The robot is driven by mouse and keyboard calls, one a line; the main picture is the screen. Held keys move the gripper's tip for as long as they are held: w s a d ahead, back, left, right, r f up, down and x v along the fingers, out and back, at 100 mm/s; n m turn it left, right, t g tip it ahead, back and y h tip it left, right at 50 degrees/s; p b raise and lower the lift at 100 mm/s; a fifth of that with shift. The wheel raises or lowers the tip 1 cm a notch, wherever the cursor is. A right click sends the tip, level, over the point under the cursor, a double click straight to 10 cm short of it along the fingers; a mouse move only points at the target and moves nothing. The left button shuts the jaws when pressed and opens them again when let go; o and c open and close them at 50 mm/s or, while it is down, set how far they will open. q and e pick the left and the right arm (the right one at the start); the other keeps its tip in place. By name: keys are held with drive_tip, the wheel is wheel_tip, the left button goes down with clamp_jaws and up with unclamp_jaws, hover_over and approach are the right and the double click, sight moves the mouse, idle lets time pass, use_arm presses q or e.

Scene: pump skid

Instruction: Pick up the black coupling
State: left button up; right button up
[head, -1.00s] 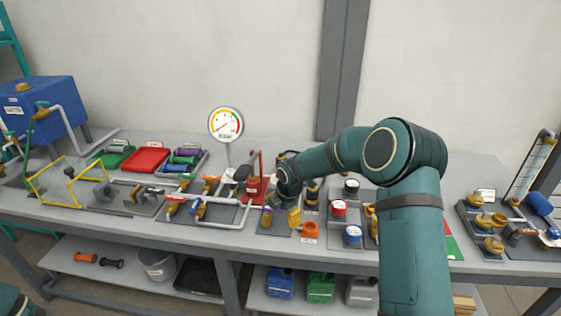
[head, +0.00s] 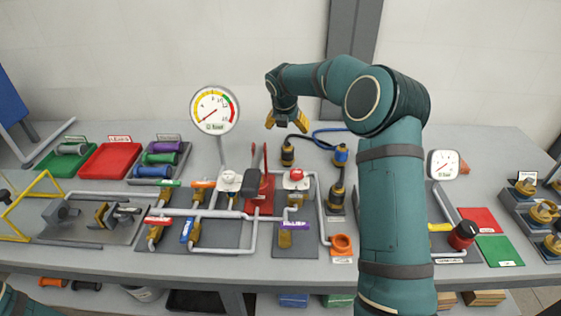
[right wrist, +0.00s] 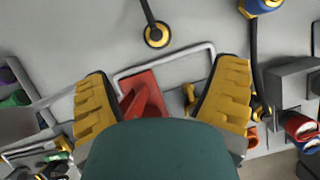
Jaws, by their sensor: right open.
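The black coupling (head: 288,153) has brass-coloured rings and stands upright on the table behind the red hand pump, at the end of a black hose. In the right wrist view the coupling (right wrist: 156,36) shows from above as a dark disc with a yellow ring, beyond the fingertips. My right gripper (head: 286,123) is open and empty, pointing down above and slightly behind the coupling in the head view. Its two yellow fingers (right wrist: 163,72) are spread wide in the right wrist view. My left gripper is out of view.
The red hand pump (head: 262,190), pipes with valves and a dial gauge (head: 214,110) are nearby. A red tray (head: 110,160) lies left. The table behind the gauge is clear.

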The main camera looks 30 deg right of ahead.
sight(288, 148)
drive_tip(key=x, duration=0.4)
drive_tip(key=b+x, duration=0.1)
drive_tip(key=x, duration=0.4)
drive_tip(key=shift+w+a+f, duration=0.15)
drive_tip(key=x, duration=0.2)
drive_tip(key=b+x, duration=0.1)
drive_tip(key=x, duration=0.1)
drive_tip(key=shift+a+f, duration=0.15)
drive_tip(key=shift+f, duration=0.2)
drive_tip(key=shift+w+f+b, duration=0.1)
drive_tip(key=shift+f+b, duration=0.2)
drive_tip(key=shift+f, duration=0.05)
drive_tip(key=shift+r, duration=0.1)
drive_tip(key=shift+c, duration=0.4)
drive_tip(key=c, duration=1.3)
